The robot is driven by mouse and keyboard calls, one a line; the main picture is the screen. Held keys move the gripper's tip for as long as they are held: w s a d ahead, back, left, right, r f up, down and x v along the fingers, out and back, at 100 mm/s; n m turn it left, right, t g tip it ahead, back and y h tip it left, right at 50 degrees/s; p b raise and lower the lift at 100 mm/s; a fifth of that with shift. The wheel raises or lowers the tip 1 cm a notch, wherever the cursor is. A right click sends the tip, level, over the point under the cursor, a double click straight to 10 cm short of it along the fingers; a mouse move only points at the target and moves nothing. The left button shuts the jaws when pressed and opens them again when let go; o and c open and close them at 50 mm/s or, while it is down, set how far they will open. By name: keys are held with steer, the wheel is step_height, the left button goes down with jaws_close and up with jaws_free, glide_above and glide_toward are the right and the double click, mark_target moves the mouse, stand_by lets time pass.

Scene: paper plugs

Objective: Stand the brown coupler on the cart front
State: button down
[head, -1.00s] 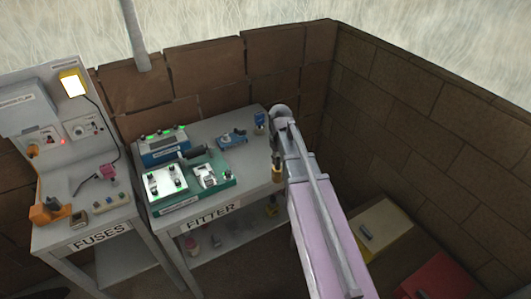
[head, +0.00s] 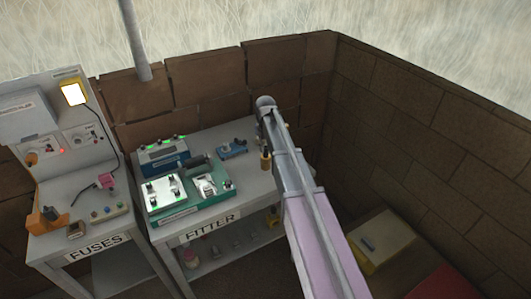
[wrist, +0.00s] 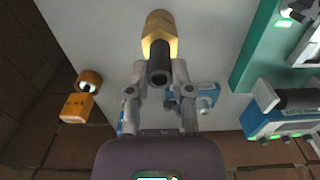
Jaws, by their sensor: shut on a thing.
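The brown coupler (wrist: 160,42) has a brass-coloured hexagonal body and a dark tube end. My gripper (wrist: 160,78) is shut on it at the dark end, with one finger on each side. In the head view the coupler (head: 265,161) hangs upright from my gripper (head: 264,142) at the right end of the FITTER bench (head: 244,184). The wrist view shows the pale bench top behind it; I cannot tell whether it touches. My arm hides the far right corner of the bench. I cannot tell which surface is the cart front.
A teal fixture (head: 188,208), a blue box (head: 161,158) and a small blue device (head: 232,149) stand on the bench. An orange piece (wrist: 78,106) shows in the wrist view. The FUSES bench (head: 60,240) is left. A yellow box (head: 384,252) stands low at the right.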

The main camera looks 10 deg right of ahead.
steer(key=shift+w, duration=0.1)
steer(key=shift+w, duration=0.25)
steer(key=shift+w+a+f+b, duration=0.1)
steer(key=shift+w+f+b, duration=0.25)
steer(key=shift+f+b, duration=1.45)
steer(key=shift+f, duration=0.05)
steer(key=shift+f, duration=0.15)
steer(key=c, duration=0.5)
jaws_free()
steer(key=shift+r, duration=0.2)
step_height(320, 180, up, 12)
steer(key=p, duration=1.2)
